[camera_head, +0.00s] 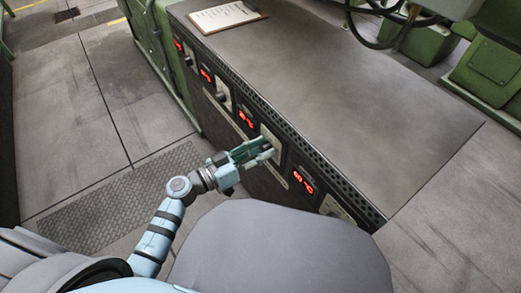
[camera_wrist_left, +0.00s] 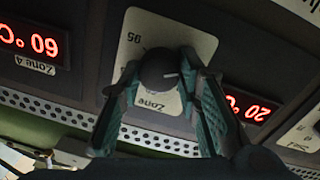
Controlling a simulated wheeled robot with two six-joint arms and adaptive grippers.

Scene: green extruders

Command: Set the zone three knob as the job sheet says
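The knob (camera_wrist_left: 158,70), dark and round, sits on a pale dial plate (camera_wrist_left: 140,25) between two red displays. The plate shows an upside-down 95 and a partly covered "Zone" label whose number I cannot read. A short white mark shows on the knob's right side. My left gripper (camera_head: 270,148) reaches the cabinet front, its green fingers on either side of the knob; they also show in the left wrist view (camera_wrist_left: 160,75). The fingers appear closed against its sides. My right gripper is not in view.
The display labelled Zone 4 (camera_wrist_left: 30,42) reads 60 °C; the one across the knob (camera_wrist_left: 248,106) seems to read 20 °C. More knobs and displays line the cabinet front. The cabinet top (camera_head: 340,80) is mostly bare. A perforated strip (camera_head: 300,140) runs along its edge.

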